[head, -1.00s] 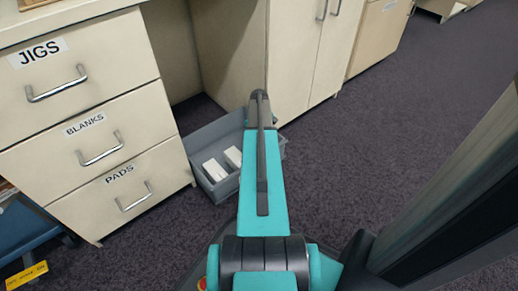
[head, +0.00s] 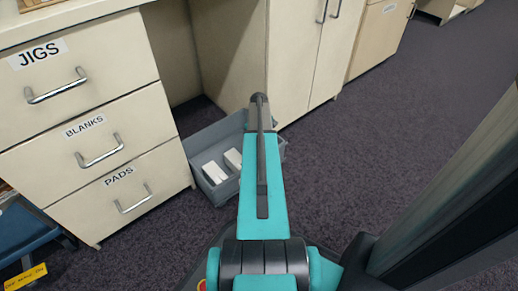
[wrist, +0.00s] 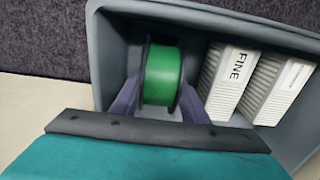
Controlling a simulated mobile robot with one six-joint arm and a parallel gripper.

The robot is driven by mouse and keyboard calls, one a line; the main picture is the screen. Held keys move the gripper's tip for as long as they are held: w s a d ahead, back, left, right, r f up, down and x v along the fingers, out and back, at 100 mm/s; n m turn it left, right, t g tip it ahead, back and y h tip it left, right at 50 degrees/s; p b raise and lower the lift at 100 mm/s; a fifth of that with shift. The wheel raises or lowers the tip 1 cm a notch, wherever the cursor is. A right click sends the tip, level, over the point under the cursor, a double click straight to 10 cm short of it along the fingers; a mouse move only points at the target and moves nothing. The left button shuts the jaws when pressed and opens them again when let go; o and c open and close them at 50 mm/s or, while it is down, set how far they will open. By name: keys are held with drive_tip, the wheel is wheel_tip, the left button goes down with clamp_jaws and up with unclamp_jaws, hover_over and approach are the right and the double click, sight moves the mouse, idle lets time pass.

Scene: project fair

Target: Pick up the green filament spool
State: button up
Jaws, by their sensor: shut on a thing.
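The green filament spool (wrist: 160,76) shows in the wrist view, with dark flanges on its sides. It is inside the grey bin (wrist: 205,20), at the bin's left part. My gripper (wrist: 158,100) has one finger on each side of the spool and is shut on it. I cannot tell whether the spool is clear of the bin floor. In the head view the spool and my gripper are hidden behind my own arm.
Two white boxes lie in the bin right of the spool, one marked FINE (wrist: 231,80); the other box (wrist: 277,88) is beside it. In the head view the bin (head: 212,140) stands on the carpet beside the drawer unit (head: 100,130). Carpet to the right (head: 370,150) is clear.

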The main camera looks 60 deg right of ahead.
drive_tip(key=shift+r, duration=0.15)
wheel_tip(320, 180, up, 10)
drive_tip(key=p, duration=0.4)
drive_tip(key=shift+p, duration=0.3)
idle(0.6)
